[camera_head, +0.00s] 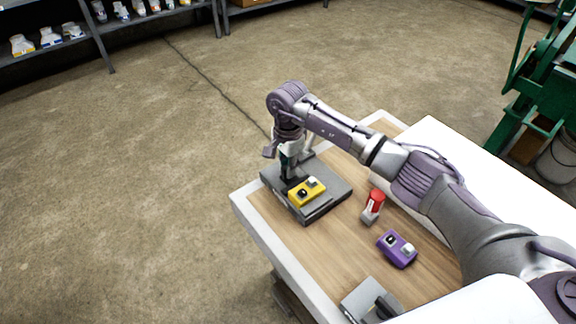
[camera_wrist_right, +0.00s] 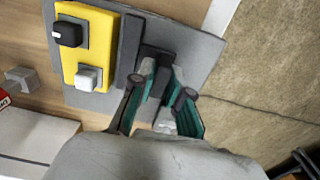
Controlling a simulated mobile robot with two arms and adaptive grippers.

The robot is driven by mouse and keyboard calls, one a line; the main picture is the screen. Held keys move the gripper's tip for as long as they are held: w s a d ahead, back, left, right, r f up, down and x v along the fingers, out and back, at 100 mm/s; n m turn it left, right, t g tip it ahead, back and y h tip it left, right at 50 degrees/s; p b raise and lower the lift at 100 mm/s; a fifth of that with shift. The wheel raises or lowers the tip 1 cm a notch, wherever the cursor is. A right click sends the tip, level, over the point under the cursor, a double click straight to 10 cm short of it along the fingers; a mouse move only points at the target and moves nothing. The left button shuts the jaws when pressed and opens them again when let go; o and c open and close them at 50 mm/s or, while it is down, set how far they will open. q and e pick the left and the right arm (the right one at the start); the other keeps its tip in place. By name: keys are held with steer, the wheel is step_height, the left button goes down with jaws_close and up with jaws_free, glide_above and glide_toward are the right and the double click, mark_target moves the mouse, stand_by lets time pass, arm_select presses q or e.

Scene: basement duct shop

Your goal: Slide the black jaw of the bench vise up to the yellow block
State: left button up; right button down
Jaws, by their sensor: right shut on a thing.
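The bench vise (camera_head: 333,182) is a flat grey base on the wooden table. A yellow block (camera_head: 300,198) with a black knob and a white button sits on it; it also shows in the wrist view (camera_wrist_right: 67,72). The black jaw (camera_wrist_right: 130,50) is a dark upright bar beside the block, with a dark raised part (camera_wrist_right: 156,58) behind it. Any gap between jaw and block looks narrow. My right gripper (camera_head: 288,174) is shut on the jaw's raised part, its teal fingers (camera_wrist_right: 156,85) on either side. My left gripper is not in view.
Another grey fixture (camera_head: 362,299) is at the front edge. A green machine (camera_head: 540,95) stands at right, shelves (camera_head: 95,25) at the back left.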

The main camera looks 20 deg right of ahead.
steer(key=shift+s+d+f+b, duration=0.1)
steer(key=shift+s+d+b, duration=0.05)
steer(key=shift+b, duration=0.4)
steer(key=shift+s, duration=0.1)
steer(key=c, duration=1.1)
jaws_free()
steer(key=shift+r, duration=0.2)
step_height(320, 180, up, 12)
steer(key=shift+f, duration=0.1)
